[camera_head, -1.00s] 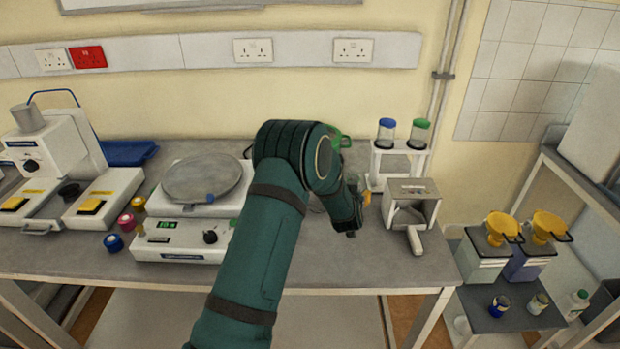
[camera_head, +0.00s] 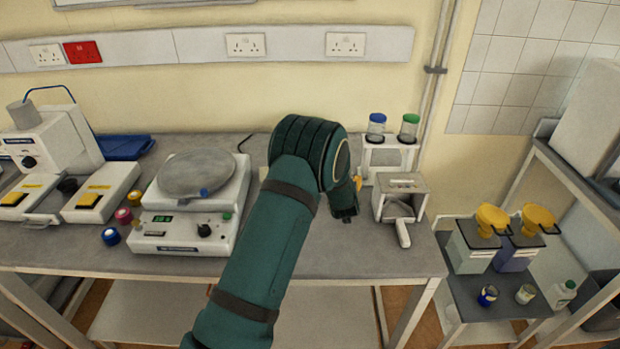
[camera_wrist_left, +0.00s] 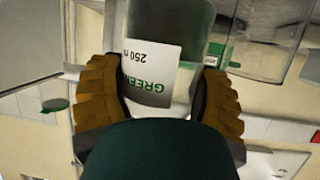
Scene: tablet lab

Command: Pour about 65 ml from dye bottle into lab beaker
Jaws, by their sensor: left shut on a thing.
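The dye bottle (camera_wrist_left: 150,70) is between my left gripper's (camera_wrist_left: 160,100) brown finger pads in the left wrist view. It is clear, with a white label reading GREEN and 250 upside down in that picture. The gripper is shut on it. In the head view my left gripper (camera_head: 352,195) shows only partly past my green arm, above the bench left of a small grey stand, and the bottle is hidden. A clear glass vessel (camera_wrist_left: 265,40) lies beyond the bottle in the wrist view; I cannot tell if it is the lab beaker. My right gripper is not in view.
A balance (camera_head: 190,210) stands left of my arm on the grey bench (camera_head: 330,265). A white rack (camera_head: 390,155) with blue-lidded and green-lidded jars and a grey stand (camera_head: 400,190) are at right. Yellow funnels sit on containers (camera_head: 475,245) on a lower shelf. Small coloured pots stand beside the balance.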

